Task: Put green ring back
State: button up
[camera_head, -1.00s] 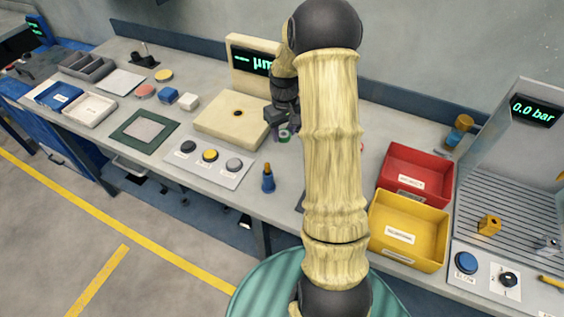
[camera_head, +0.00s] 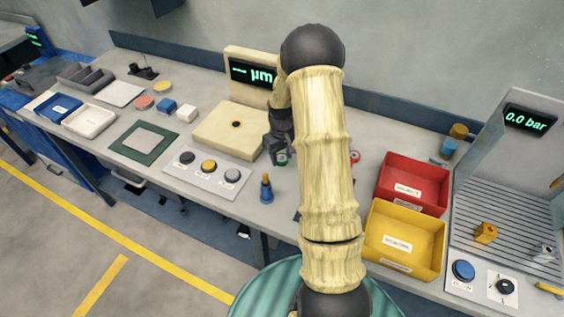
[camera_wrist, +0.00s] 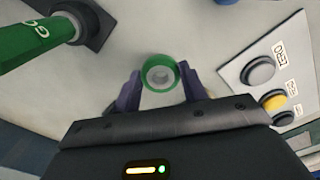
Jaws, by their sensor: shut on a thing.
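The green ring (camera_wrist: 160,73) is between the two fingers of my gripper (camera_wrist: 160,88) in the wrist view. The gripper is shut on it, and pale bench top shows beyond it. In the head view my gripper (camera_head: 279,152) hangs right of the beige gauge block (camera_head: 215,135), with the green ring (camera_head: 282,160) small at its tip. A green bar marked "GO" (camera_wrist: 28,42) lies at the upper left of the wrist view, ending in a grey cylinder at a dark block (camera_wrist: 88,22). My arm hides part of the bench behind it.
A button panel (camera_head: 200,183) and a blue pointed tool (camera_head: 266,190) stand left of my gripper. A red ring (camera_head: 355,157) shows right of my arm. Red (camera_head: 433,171) and yellow (camera_head: 420,217) bins stand further right.

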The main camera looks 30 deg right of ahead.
aim_at(282, 170)
jog(key=shift+f+p, duration=0.45)
jog(key=shift+f, duration=1.4)
jog(key=o, duration=0.9)
jog(key=shift+f, duration=0.1)
jog(key=shift+w+r, duration=0.1)
jog(key=shift+r, duration=0.35)
notch_tip(282, 170, up, 11)
jog(key=b, duration=0.2)
jog(key=shift+r+b, duration=0.2)
jog(key=shift+b, duration=0.1)
